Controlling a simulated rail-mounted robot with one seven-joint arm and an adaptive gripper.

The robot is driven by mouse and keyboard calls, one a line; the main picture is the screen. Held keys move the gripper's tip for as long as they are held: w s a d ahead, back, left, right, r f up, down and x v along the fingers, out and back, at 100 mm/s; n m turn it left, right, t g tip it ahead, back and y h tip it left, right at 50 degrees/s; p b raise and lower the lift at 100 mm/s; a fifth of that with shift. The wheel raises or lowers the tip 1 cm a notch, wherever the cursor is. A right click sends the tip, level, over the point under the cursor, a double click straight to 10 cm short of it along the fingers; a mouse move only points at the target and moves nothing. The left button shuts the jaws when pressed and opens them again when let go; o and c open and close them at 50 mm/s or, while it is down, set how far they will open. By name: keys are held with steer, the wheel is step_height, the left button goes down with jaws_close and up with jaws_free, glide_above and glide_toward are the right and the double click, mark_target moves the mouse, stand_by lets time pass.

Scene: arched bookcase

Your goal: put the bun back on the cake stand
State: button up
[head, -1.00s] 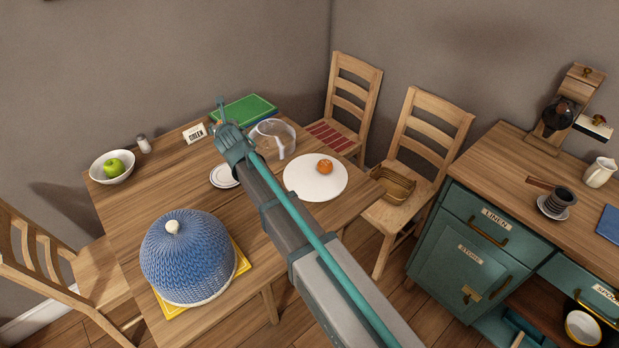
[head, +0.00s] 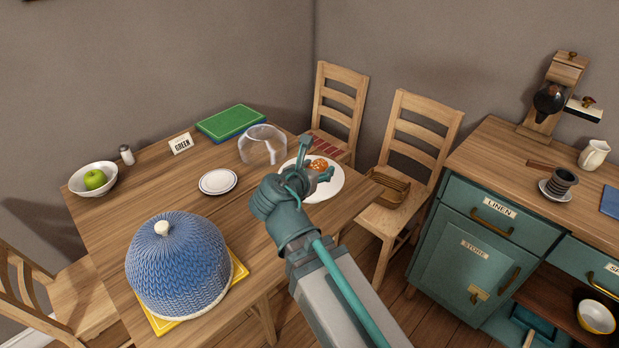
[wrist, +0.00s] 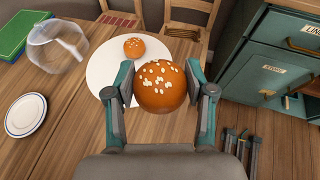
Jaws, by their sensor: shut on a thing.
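My gripper (head: 316,161) is shut on an orange-brown bun with white flecks on top; it shows large between the fingers in the wrist view (wrist: 160,86). The white round cake stand (head: 328,190) lies beyond and below the fingers, and its top also shows in the wrist view (wrist: 102,76). A second bun (wrist: 134,47) rests toward the stand's far side. The held bun looks nearer the camera than the stand top; the gap below it cannot be judged. In the head view the fingers hide part of the stand, and the buns overlap.
A clear glass dome (head: 262,145) stands on the table just left of the stand. A small white plate (head: 217,182) and a blue knitted dome cover (head: 178,265) are farther left. A green book (head: 230,122) lies behind. A chair with a basket (head: 388,186) stands right.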

steer(key=w+a+f, duration=0.1)
steer(key=w+f, duration=0.2)
steer(key=w, duration=0.1)
steer(key=w+a+f, duration=0.2)
steer(key=w+f, duration=0.1)
steer(key=w, duration=0.1)
steer(key=w+a+f, duration=0.1)
steer(key=w+f, duration=0.1)
steer(key=w, duration=0.2)
steer(key=shift+w+a+f, duration=0.1)
steer(key=shift+a+f, duration=0.05)
steer(key=shift+f, duration=0.25)
steer(key=shift+w+a+f, duration=0.1)
steer(key=shift+w+f, duration=0.1)
steer(key=shift+f, duration=0.1)
steer(key=shift+w+f, duration=0.15)
steer(key=shift+f, duration=0.8)
steer(key=shift+w+f, duration=0.1)
steer(key=shift+f, duration=0.8)
steer(key=o, duration=1.1)
steer(key=shift+f, duration=0.1)
steer(key=shift+o, duration=0.2)
